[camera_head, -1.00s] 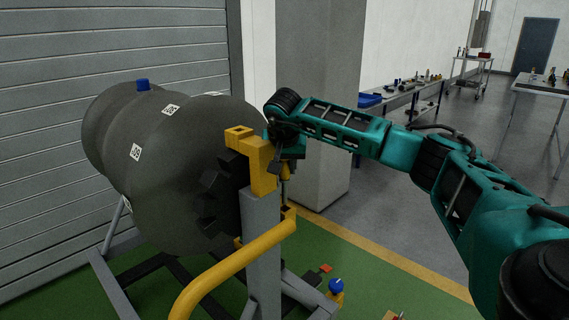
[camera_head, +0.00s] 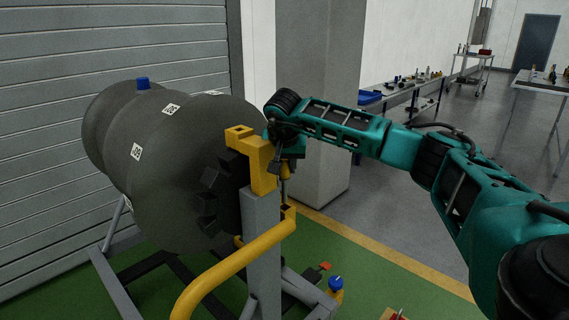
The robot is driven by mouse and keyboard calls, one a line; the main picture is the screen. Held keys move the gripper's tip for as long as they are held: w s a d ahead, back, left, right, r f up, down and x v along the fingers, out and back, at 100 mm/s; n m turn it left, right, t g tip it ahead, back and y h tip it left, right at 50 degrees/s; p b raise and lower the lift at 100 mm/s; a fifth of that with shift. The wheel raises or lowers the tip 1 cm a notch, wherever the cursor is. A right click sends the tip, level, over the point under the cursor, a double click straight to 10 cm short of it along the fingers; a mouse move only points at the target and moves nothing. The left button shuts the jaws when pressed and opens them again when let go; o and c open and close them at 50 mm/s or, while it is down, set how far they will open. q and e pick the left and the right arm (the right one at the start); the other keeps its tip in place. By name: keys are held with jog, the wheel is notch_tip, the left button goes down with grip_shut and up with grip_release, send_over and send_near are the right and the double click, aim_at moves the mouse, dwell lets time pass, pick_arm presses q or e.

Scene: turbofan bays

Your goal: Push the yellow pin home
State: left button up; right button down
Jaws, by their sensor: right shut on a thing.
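My right gripper (camera_head: 284,166) reaches in from the right and points down beside the yellow bracket (camera_head: 262,162) on the grey post. It is shut on what looks like the yellow pin (camera_head: 285,172), of which only a small part shows. A thin grey rod (camera_head: 285,189) runs down below the gripper toward the yellow block (camera_head: 288,211) at the end of the yellow rail. The fingertips are small and partly hidden, and I cannot tell how deep the pin sits. My left gripper is not in view.
A large grey engine (camera_head: 165,150) on a grey stand fills the left. A curved yellow rail (camera_head: 235,262) runs in front. A blue-topped yellow item (camera_head: 335,285) stands low on the green floor. Behind are a grey pillar (camera_head: 318,110) and benches with small items.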

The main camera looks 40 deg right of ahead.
aim_at(283, 186)
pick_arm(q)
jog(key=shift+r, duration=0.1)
pick_arm(e)
jog(key=shift+r, duration=0.1)
pick_arm(q)
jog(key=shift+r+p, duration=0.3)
jog(key=shift+p, duration=0.1)
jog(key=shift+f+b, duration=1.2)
pick_arm(e)
jog(key=shift+f, duration=3.2)
jog(key=c, duration=0.7)
grip_release()
jog(key=shift+s, duration=0.1)
jog(key=shift+c, duration=0.2)
jog(key=shift+a, duration=0.1)
jog(key=shift+a+f, duration=0.1)
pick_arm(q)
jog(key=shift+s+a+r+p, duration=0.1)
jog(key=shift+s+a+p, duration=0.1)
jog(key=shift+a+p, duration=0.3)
pick_arm(e)
jog(key=v, duration=1.3)
jog(key=shift+d, duration=0.4)
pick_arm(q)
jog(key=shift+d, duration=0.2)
